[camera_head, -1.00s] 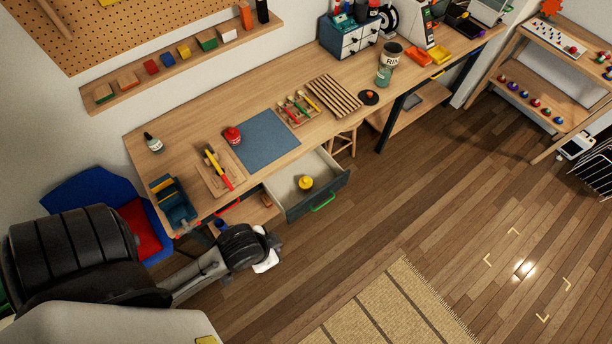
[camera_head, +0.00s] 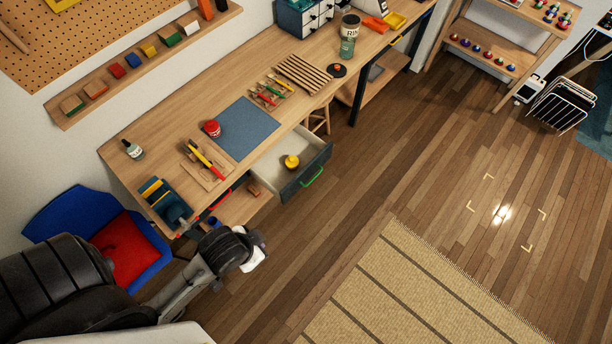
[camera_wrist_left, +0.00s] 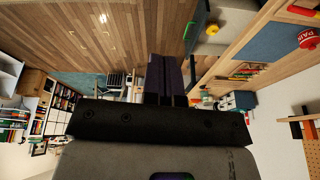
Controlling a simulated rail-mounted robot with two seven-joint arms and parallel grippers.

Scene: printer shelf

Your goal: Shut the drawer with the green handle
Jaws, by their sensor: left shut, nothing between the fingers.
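The drawer (camera_head: 290,187) under the workbench is pulled out, with a dark front panel and a pale inside. Its green handle (camera_head: 312,177) is on the front panel. A yellow object (camera_head: 291,162) sits inside. My left gripper (camera_head: 256,262) is in front of the bench, lower left of the drawer and apart from it. In the left wrist view its dark fingers (camera_wrist_left: 165,78) are shut with nothing between them. The green handle (camera_wrist_left: 189,31) shows there beyond the fingers, above and to the right. My right gripper is not in view.
The workbench (camera_head: 190,120) carries a blue mat (camera_head: 243,128), a red pot (camera_head: 212,128) and tools. A stool (camera_head: 318,116) stands just behind the drawer. A blue chair with a red cushion (camera_head: 122,248) is at the left. The floor (camera_head: 400,165) before the drawer is clear.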

